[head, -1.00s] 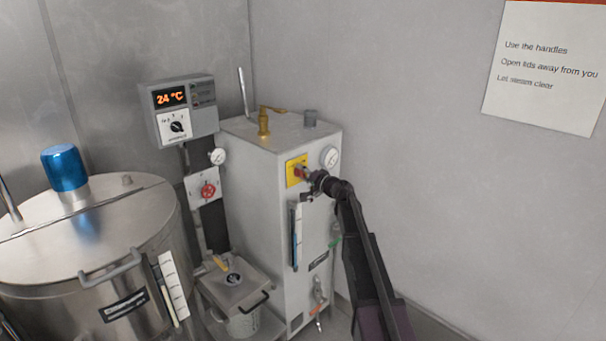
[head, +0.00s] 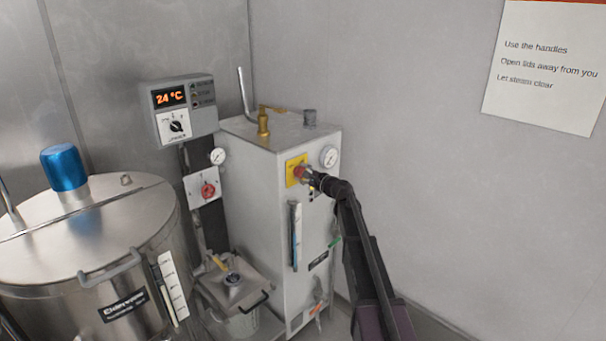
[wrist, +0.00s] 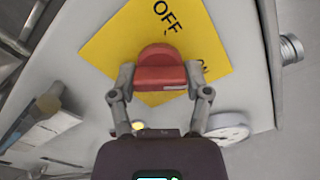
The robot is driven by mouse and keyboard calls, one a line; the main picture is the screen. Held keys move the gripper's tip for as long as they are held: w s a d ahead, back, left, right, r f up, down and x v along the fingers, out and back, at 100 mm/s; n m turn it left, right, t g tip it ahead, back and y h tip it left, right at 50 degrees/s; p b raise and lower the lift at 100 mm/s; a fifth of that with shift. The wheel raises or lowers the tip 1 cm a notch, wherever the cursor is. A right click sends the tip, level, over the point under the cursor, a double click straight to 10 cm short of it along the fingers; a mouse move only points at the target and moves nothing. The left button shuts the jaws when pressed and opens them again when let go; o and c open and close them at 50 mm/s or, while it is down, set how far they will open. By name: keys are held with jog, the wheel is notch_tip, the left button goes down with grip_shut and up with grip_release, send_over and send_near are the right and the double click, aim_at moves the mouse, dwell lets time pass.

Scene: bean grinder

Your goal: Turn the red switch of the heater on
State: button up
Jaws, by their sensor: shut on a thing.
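The heater is a tall grey box (head: 262,210) against the back wall. A yellow plate (head: 291,172) sits high on its front face and carries the red switch (head: 298,173). In the wrist view the red switch (wrist: 161,68) stands on the yellow plate (wrist: 108,45), with "OFF" printed above it and other lettering partly hidden at its right. My gripper (head: 305,175) reaches the switch from the right. In the wrist view my gripper's fingers (wrist: 160,80) are shut on the red switch, one on each side.
A round gauge (head: 329,157) is close beside my gripper on the heater. A sight tube (head: 295,236) runs below the switch. A control box (head: 180,108) reading 24 °C and a steel vat (head: 95,250) stand at left. The right wall is bare except for a sign (head: 545,65).

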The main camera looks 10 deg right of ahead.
jog(key=shift+w+m, duration=0.15)
jog(key=shift+m, duration=0.95)
jog(key=shift+r, duration=0.1)
jog(key=o, duration=1.2)
jog(key=shift+c, duration=0.2)
jog(key=shift+s, duration=0.2)
jog(key=v, duration=1.2)
jog(key=shift+a, duration=0.1)
